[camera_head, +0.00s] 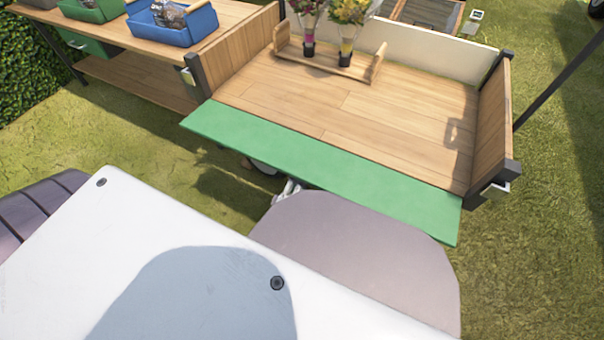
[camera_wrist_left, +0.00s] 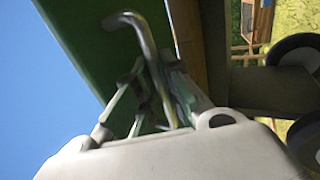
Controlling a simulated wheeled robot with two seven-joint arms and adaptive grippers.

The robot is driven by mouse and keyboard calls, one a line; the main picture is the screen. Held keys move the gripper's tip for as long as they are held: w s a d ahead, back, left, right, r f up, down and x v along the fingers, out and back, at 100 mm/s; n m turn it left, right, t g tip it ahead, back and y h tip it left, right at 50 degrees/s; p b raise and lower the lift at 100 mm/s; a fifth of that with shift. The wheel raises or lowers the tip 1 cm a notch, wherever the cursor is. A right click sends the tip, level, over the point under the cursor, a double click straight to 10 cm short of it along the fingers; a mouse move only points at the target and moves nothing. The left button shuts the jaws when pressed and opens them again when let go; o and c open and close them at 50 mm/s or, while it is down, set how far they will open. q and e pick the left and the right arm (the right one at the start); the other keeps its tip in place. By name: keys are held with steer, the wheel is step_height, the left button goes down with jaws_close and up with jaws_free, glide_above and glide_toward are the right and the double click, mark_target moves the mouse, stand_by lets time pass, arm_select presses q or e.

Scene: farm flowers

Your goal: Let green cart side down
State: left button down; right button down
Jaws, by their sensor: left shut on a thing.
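The green cart side (camera_head: 320,168) is folded outward along the front edge of the wooden cart bed (camera_head: 390,120). It lies about in line with the bed; its exact tilt cannot be told. In the left wrist view, the green side (camera_wrist_left: 95,45) carries a bent metal handle (camera_wrist_left: 147,45). My left gripper (camera_wrist_left: 160,80) is shut on this handle. In the head view, only a little of my left gripper (camera_head: 288,190) shows beneath the panel's outer edge, with the handle hidden. My right gripper is out of view.
A wooden rack (camera_head: 340,60) with two flower bouquets stands on the bed. Wooden end walls (camera_head: 490,125) and metal latches (camera_head: 497,190) flank the opening. A table with a blue crate (camera_head: 172,22) is at upper left. Cart wheels (camera_wrist_left: 298,60) show in the wrist view.

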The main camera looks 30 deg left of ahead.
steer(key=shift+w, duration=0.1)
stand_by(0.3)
arm_select(q)
steer(key=c, duration=1.5)
jaws_free()
steer(key=shift+r, duration=0.1)
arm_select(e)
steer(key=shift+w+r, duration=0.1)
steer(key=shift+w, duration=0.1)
arm_select(q)
steer(key=shift+v, duration=6.05)
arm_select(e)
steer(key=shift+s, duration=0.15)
arm_select(q)
steer(key=shift+w+p, duration=0.2)
steer(key=shift+p, duration=0.1)
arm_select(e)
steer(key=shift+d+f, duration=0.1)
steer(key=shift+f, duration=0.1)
